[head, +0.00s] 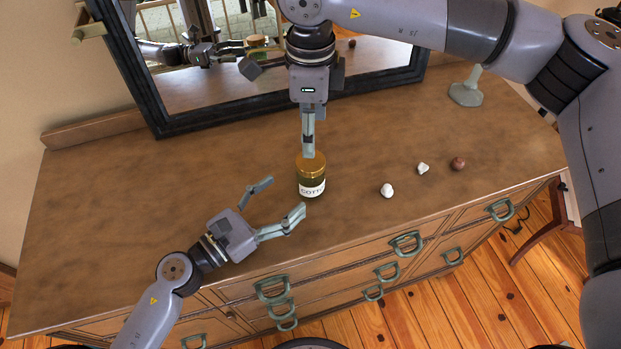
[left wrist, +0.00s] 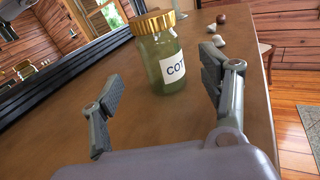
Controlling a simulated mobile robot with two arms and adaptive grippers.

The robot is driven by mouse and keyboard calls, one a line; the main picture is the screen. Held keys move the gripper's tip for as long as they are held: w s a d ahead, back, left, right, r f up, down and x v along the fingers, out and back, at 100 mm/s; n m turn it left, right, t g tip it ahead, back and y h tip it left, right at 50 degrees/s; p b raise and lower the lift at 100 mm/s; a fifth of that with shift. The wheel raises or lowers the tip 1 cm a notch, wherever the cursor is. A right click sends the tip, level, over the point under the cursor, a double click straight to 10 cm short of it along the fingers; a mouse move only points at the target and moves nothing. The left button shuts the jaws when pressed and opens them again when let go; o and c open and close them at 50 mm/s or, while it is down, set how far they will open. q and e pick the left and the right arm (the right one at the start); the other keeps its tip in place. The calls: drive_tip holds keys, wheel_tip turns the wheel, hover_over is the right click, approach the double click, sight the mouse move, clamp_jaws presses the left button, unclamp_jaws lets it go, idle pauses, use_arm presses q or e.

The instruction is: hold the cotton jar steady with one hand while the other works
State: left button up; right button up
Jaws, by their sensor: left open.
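The cotton jar (head: 311,188) is a green glass jar with a gold lid and a white label, upright on the wooden dresser top (head: 120,210). My left gripper (head: 283,198) is open to the jar's left, its fingers pointing towards it. In the left wrist view the jar (left wrist: 166,62) stands ahead between the spread fingers, with neither seen touching it. My right gripper (head: 308,150) points down over the lid in the head view, fingers seen edge-on. No right finger shows at the lid in the left wrist view. Whether it is open or shut is unclear.
Two small whitish lumps (head: 387,190) (head: 422,168) and a brown ball (head: 457,163) lie right of the jar. A dark-framed mirror (head: 160,122) stands behind. A grey-green stand (head: 465,94) is at the back right. The dresser top's left part is clear.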

sight(300, 183)
use_arm(q)
drive_tip(key=x, duration=0.7)
drive_tip(key=shift+c, duration=0.4)
drive_tip(key=shift+a, duration=0.1)
clamp_jaws()
idle(0.4)
